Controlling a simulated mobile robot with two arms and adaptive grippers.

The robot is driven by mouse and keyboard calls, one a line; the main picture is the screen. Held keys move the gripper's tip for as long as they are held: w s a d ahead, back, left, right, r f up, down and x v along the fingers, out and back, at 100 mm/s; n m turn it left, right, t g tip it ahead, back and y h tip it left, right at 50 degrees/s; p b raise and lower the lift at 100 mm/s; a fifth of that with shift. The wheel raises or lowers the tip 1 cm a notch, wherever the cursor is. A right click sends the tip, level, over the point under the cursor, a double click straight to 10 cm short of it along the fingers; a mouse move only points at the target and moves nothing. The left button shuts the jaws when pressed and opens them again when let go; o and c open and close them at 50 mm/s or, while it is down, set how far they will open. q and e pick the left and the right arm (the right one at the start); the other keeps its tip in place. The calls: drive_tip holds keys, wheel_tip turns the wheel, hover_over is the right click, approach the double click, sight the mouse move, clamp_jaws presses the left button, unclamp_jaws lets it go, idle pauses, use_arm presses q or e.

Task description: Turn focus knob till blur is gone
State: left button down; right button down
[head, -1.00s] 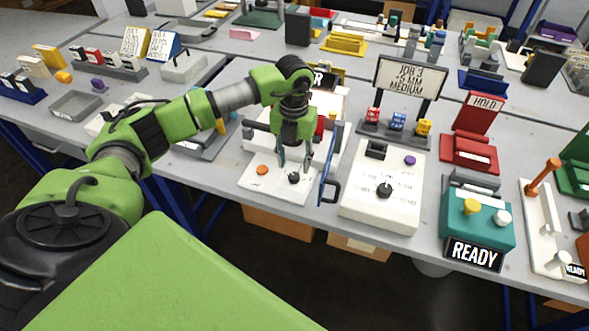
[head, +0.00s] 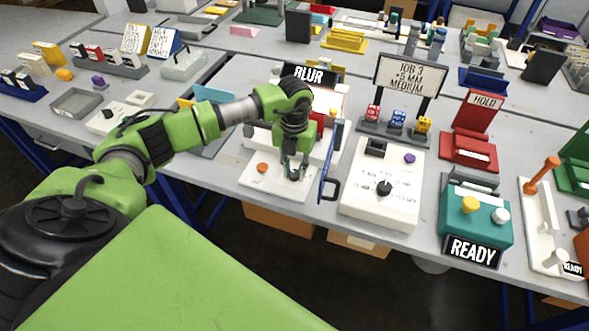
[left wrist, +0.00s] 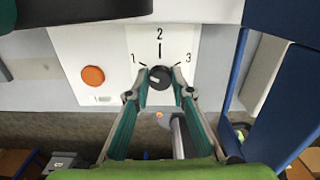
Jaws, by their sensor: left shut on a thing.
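The black focus knob (left wrist: 160,77) sits on a white panel (left wrist: 210,45) with the marks 1, 2 and 3 around it in the left wrist view. A pale mark on the knob points roughly left, towards the 1. My left gripper (left wrist: 160,84) has a fingertip on each side of the knob and is shut on it. In the head view the left gripper (head: 293,172) reaches down to the plotter's front panel and mostly hides the knob. A black sign (head: 307,74) behind reads BLUR. My right gripper is not in view.
An orange button (left wrist: 93,75) is left of the knob. A blue upright frame (head: 327,172) stands close right of the gripper. Further right are a white box with a black knob (head: 384,188) and a teal device (head: 475,218) with a READY sign.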

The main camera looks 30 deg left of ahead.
use_arm(q)
drive_tip(key=shift+f+m+b, duration=0.1)
drive_tip(key=shift+m+b, duration=0.85)
drive_tip(key=shift+m, duration=0.25)
drive_tip(key=m+b, duration=0.2)
drive_tip(key=m, duration=0.1)
drive_tip(key=m+b, duration=0.2)
drive_tip(key=m, duration=0.2)
drive_tip(key=shift+r+m+b, duration=0.2)
drive_tip(key=shift+m+b, duration=0.5)
drive_tip(key=shift+m, duration=0.5)
drive_tip(key=c, duration=1.8)
unclamp_jaws()
